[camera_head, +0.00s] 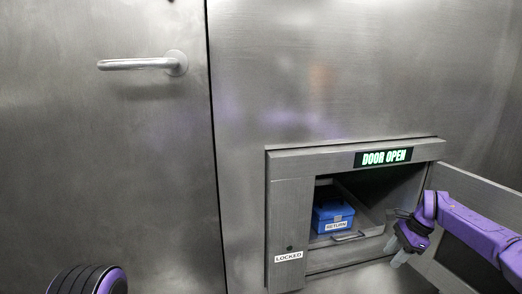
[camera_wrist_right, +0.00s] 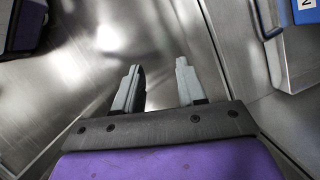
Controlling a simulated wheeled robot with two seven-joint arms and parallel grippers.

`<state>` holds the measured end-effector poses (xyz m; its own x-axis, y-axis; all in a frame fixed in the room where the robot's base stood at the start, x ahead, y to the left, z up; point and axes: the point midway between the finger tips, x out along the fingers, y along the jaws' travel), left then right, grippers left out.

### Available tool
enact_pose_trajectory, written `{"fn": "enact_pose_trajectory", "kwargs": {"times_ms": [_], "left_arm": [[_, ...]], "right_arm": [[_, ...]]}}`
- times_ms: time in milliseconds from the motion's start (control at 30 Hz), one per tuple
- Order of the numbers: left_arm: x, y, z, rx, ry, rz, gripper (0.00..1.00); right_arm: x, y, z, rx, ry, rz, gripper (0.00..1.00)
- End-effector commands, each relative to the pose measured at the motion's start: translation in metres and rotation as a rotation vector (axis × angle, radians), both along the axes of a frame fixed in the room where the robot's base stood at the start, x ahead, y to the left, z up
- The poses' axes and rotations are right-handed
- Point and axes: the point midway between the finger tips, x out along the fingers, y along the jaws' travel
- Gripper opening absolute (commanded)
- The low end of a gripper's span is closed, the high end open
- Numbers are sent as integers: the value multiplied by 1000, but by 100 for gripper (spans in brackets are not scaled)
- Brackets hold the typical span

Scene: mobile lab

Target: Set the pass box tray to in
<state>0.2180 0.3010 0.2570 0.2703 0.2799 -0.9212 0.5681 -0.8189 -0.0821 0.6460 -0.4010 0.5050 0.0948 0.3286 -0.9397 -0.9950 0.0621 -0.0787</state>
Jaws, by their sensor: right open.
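The pass box (camera_head: 290,215) is set in the steel wall and its opening shows to the right of its left frame. A metal tray (camera_head: 368,218) with a front handle (camera_head: 348,238) sits low in the opening. A blue box labelled RETURN (camera_head: 333,213) stands on the tray. In the right wrist view the blue box (camera_wrist_right: 306,12) and tray (camera_wrist_right: 298,70) show at the upper right. My right gripper (camera_head: 394,252) is just right of the tray's front, apart from it; its two fingers (camera_wrist_right: 157,84) are spread with nothing between them. My left gripper is out of view.
The pass box door (camera_head: 485,200) stands swung open at the right, behind my right arm. A lit sign reads DOOR OPEN (camera_head: 384,157); a label reads LOCKED (camera_head: 288,257). A large steel door with a lever handle (camera_head: 140,64) fills the left.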

Motion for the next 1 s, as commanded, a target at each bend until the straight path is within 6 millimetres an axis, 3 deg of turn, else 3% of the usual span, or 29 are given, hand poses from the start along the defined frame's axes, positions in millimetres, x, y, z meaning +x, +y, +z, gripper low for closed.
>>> {"fn": "enact_pose_trajectory", "kwargs": {"times_ms": [267, 467, 567, 700, 833, 1000], "left_arm": [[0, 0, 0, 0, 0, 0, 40], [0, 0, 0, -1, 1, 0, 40], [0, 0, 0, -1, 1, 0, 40], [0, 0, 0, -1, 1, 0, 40], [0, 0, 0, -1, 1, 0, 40], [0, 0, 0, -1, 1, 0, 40]], "right_arm": [[-23, 1, -56, -306, 149, -203, 40], [-68, 24, -135, -774, 90, -222, 40], [-113, 55, -185, -973, -109, -68, 40], [-206, 102, -238, -953, -318, 262, 40], [-289, 121, -257, -846, -342, 510, 40], [-379, 121, -257, -747, -276, 794, 40]]}}
